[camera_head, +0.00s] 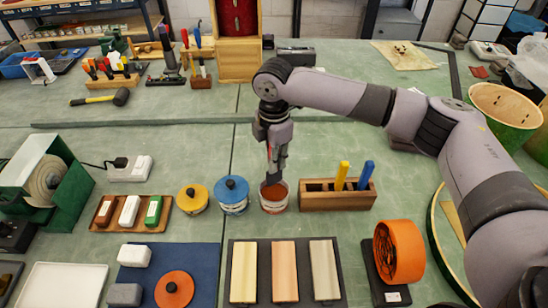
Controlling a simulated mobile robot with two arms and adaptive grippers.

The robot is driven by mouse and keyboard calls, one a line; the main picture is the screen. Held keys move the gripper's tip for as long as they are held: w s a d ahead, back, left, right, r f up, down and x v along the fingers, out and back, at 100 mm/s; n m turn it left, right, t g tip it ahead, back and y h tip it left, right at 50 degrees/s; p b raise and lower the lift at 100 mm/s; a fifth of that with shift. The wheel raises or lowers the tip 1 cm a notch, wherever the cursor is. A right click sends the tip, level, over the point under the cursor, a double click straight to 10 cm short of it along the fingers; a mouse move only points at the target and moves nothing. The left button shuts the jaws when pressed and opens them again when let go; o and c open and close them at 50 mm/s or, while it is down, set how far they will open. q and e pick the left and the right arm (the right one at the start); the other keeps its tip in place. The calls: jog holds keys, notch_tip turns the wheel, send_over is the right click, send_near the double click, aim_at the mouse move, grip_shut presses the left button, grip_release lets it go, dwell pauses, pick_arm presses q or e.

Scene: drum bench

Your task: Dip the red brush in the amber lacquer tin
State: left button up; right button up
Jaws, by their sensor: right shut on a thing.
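My right gripper (277,158) points down over the open glass tin (273,205) with reddish content. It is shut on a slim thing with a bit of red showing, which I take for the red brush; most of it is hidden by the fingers. I cannot tell whether its tip touches the content. Left of the open tin stand a blue-lidded tin (231,204) and an amber-yellow-lidded tin (191,198), both closed. An orange lid (174,289) lies on the dark blue mat (205,262). My left gripper is not in view.
A wooden holder (325,201) right of the open tin holds a yellow brush (342,174) and a blue brush (366,174). Wooden strips (285,270) lie in front. A tray of small blocks (128,212) is left; an orange ring (399,252) is right.

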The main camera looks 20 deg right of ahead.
aim_at(274, 177)
jog(key=shift+f+b, duration=0.55)
jog(key=shift+f, duration=3.2)
jog(key=shift+r+p, duration=3.75)
jog(key=shift+p, duration=0.2)
